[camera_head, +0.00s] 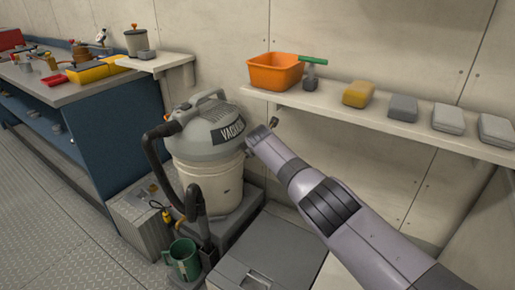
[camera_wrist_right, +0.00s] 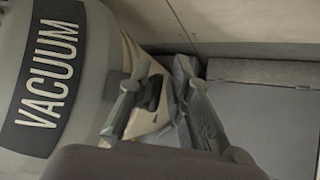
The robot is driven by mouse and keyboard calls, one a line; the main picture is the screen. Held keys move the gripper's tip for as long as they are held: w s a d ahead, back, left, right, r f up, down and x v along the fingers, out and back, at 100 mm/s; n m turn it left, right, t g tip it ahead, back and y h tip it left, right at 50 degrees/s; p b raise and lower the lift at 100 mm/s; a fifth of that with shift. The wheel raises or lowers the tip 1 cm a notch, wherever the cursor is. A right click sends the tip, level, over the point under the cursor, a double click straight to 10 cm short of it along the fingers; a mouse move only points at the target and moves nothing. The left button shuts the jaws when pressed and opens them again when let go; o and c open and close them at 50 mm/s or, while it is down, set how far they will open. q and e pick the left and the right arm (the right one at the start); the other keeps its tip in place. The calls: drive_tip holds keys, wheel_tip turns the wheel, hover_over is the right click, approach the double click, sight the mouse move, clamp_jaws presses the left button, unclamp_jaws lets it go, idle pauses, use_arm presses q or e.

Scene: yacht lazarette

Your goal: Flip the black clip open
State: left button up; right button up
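The shop vacuum (camera_head: 215,135) has a grey lid with a black VACUUM label and a pale drum. My right arm comes in from the lower right, and its gripper (camera_head: 262,135) is at the right side of the vacuum's lid. The wrist view shows the vacuum (camera_wrist_right: 90,40) at left and a small black clip (camera_wrist_right: 152,92) at its edge against the pale drum. The fingers of my right gripper (camera_wrist_right: 160,75) are apart, one on each side of the clip; I cannot tell whether they touch it. The arm hides the clip in the head view. My left gripper is not in view.
A wall shelf (camera_head: 390,125) above and behind the arm holds an orange bin (camera_head: 275,72), a yellow sponge (camera_head: 358,94) and grey blocks. A grey chest (camera_head: 265,255) is below. A green mug (camera_head: 184,260) and the vacuum hose are at the front left. A blue workbench (camera_head: 115,125) stands left.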

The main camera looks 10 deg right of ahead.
drive_tip(key=shift+o, duration=0.6)
drive_tip(key=shift+a+r, duration=0.1)
drive_tip(key=shift+r, duration=0.1)
drive_tip(key=shift+s+a+r, duration=0.15)
drive_tip(key=shift+s+r, duration=0.25)
drive_tip(key=shift+r, duration=0.1)
drive_tip(key=v, duration=1)
drive_tip(key=shift+s, duration=0.4)
